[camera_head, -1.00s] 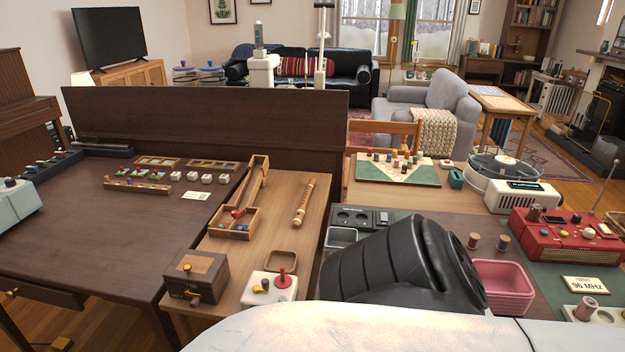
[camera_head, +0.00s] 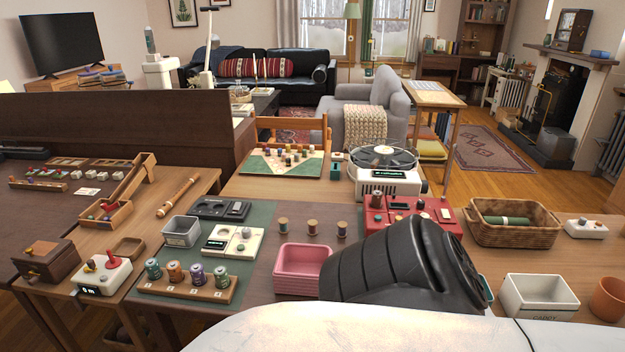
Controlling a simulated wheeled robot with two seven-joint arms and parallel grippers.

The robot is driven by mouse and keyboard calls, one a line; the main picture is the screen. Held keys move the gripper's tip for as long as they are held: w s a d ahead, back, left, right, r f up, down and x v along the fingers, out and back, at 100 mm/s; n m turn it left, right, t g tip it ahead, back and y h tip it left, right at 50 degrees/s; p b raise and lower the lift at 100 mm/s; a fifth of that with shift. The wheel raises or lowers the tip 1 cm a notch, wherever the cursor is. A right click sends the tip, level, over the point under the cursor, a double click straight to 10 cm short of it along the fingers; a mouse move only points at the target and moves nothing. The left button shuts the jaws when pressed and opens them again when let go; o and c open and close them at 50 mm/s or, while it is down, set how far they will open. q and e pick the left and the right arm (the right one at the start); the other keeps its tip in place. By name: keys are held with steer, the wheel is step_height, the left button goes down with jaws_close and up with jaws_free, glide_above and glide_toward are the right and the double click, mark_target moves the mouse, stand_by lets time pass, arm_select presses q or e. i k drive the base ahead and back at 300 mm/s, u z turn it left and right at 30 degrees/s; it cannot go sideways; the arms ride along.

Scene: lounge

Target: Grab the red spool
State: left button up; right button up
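I cannot make out a clearly red spool. Several thread spools stand in a wooden rack (camera_head: 188,288) at the front left, among them an orange one (camera_head: 175,272) and a purple one (camera_head: 198,274). Three brownish spools, the middle one here (camera_head: 312,227), stand in a row behind the pink bin. Several small spools (camera_head: 290,156) stand on a patterned board (camera_head: 268,168) farther back. Neither of my grippers shows. A black link of my own arm covers the front middle of the table.
A pink bin (camera_head: 303,272) stands beside my arm. A red radio (camera_head: 380,216) is partly hidden behind it. A record player (camera_head: 388,183), a wicker basket (camera_head: 540,236), a white caddy (camera_head: 540,312) and a terracotta pot (camera_head: 608,299) stand to the right.

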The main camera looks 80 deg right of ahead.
mark_target(311, 224)
steer(key=z, duration=1.75)
